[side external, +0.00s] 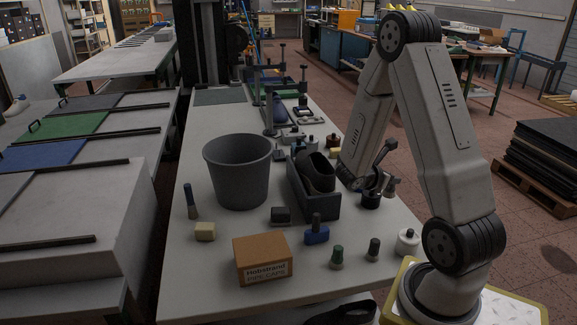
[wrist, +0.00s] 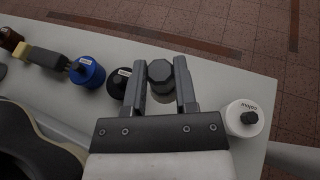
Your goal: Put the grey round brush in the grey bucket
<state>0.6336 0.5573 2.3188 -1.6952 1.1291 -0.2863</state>
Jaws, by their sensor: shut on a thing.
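The grey round brush (wrist: 160,73) is between the two fingers of my gripper (wrist: 160,88) in the wrist view, seen from above with its faceted dark grey top showing. My gripper is shut on it. In the side external view my gripper (side external: 377,182) is low at the right side of the table, with the brush (side external: 390,187) at its fingers. I cannot tell whether the brush touches the table. The grey bucket (side external: 238,172) stands upright left of my gripper, beyond the dark box of shoes. Its inside bottom is hidden.
A dark open box (side external: 313,195) with a black shoe stands between my gripper and the bucket. A white jar (wrist: 244,118) and a blue jar (wrist: 88,72) are near my gripper. A cardboard box (side external: 263,259) and several small brushes stand in front.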

